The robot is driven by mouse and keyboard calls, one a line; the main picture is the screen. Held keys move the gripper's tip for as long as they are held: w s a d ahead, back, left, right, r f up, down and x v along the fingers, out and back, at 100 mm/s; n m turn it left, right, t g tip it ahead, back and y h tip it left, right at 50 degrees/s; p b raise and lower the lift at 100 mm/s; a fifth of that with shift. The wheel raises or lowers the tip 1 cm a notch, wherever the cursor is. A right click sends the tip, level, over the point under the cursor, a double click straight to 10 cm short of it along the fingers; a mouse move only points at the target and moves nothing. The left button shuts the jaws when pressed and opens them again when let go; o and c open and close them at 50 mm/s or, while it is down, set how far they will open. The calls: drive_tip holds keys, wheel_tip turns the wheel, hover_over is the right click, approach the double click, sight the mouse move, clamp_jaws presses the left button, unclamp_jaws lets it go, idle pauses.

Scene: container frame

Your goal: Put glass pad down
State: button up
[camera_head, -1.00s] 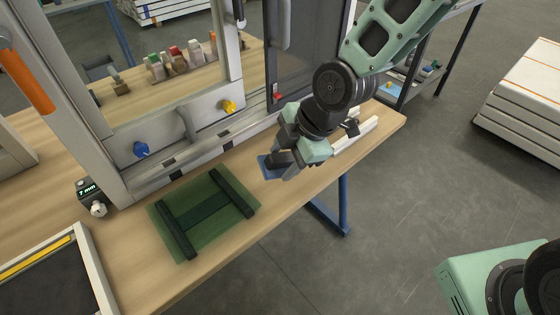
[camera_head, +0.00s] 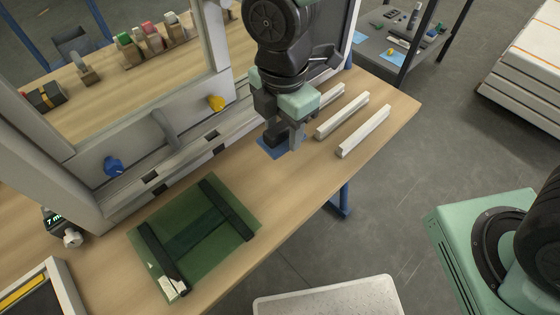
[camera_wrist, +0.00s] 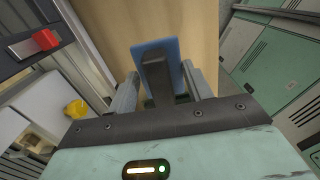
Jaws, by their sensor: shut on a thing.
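My gripper (camera_head: 284,138) points down over the workbench and is shut on a dark, block-shaped piece, which I take as the glass pad (camera_wrist: 156,75). In the wrist view the piece stands between the two grey fingers. A flat blue pad (camera_wrist: 170,48) with rounded corners shows behind it. In the head view the blue pad (camera_head: 266,143) shows at the bench top under my gripper. I cannot tell whether the dark piece touches the blue pad. My gripper hides part of both.
A green glass sheet (camera_head: 190,258) with dark bars lies on the bench (camera_head: 255,205) at left. White bars (camera_head: 363,131) lie right of my gripper. The frame (camera_head: 150,145) with blue and yellow knobs stands behind. Bare wood lies between glass and bars.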

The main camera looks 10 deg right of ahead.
sight(282, 168)
wheel_tip(282, 168, down, 10)
drive_tip(key=shift+r, duration=0.2)
drive_tip(key=o, duration=0.9)
drive_tip(key=shift+f+b, duration=0.2)
drive_tip(key=shift+b, duration=0.15)
drive_tip(key=r+p, duration=0.1)
drive_tip(key=r, duration=1.6)
drive_tip(key=shift+w+r, duration=0.2)
drive_tip(key=s+d+m, duration=0.2)
drive_tip(key=s+m, duration=0.2)
drive_tip(key=m, duration=0.1)
drive_tip(key=s+d+m, duration=0.3)
drive_tip(key=s+m, duration=0.1)
drive_tip(key=m, duration=0.2)
drive_tip(key=s+d+m, duration=0.3)
drive_tip(key=s+m, duration=0.1)
drive_tip(key=m, duration=0.1)
drive_tip(key=shift+m+y, duration=0.3)
drive_tip(key=shift+w+r, duration=0.1)
drive_tip(key=shift+r, duration=0.05)
